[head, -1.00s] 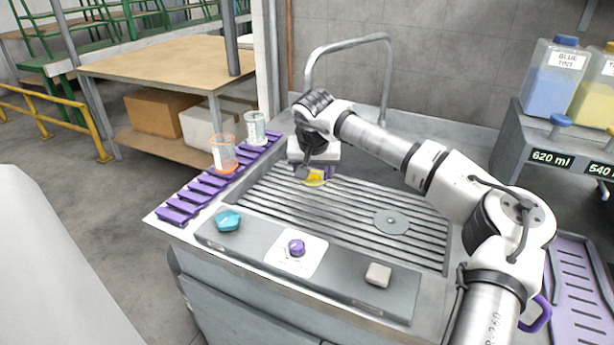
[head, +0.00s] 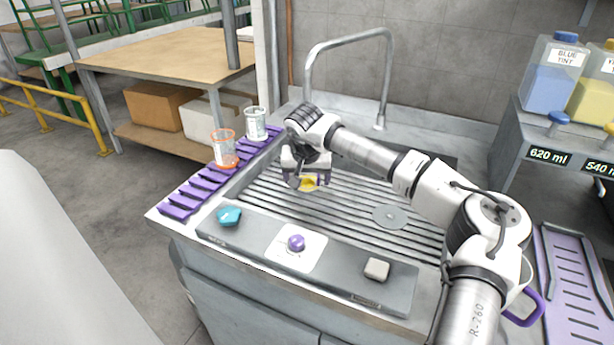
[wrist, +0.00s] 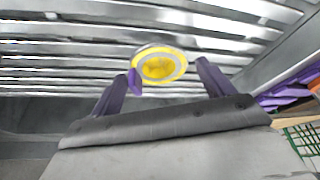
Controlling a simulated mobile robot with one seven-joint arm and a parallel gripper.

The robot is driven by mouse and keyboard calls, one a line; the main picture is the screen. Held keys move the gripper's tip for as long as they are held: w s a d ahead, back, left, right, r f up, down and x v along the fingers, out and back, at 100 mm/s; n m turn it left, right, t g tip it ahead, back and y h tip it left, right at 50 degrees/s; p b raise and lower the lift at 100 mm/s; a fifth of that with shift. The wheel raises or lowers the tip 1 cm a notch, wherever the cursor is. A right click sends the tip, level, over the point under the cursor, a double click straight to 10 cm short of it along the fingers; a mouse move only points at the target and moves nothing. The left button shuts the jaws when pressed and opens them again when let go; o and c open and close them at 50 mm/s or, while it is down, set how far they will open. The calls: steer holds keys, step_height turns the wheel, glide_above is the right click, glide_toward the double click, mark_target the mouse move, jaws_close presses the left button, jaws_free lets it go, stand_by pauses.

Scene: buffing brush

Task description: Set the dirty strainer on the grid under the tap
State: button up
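The strainer (head: 308,184) is a small round piece with a yellow face. It lies on or just above the ribbed metal grid (head: 340,208), near the grid's back left; exact contact cannot be told in the head view. In the wrist view my gripper (wrist: 162,88) has a finger on each side, with gaps to the strainer. The curved tap (head: 345,43) arches behind, its lower left end hidden behind my arm.
A grey disc (head: 390,217) lies on the grid's right part. A front panel carries a teal knob (head: 229,216), a purple knob (head: 296,243) and a beige block (head: 376,269).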

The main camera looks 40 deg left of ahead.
steer(key=b+v, duration=0.1)
steer(key=v, duration=1.1)
steer(key=shift+b, duration=0.3)
steer(key=shift+r, duration=0.15)
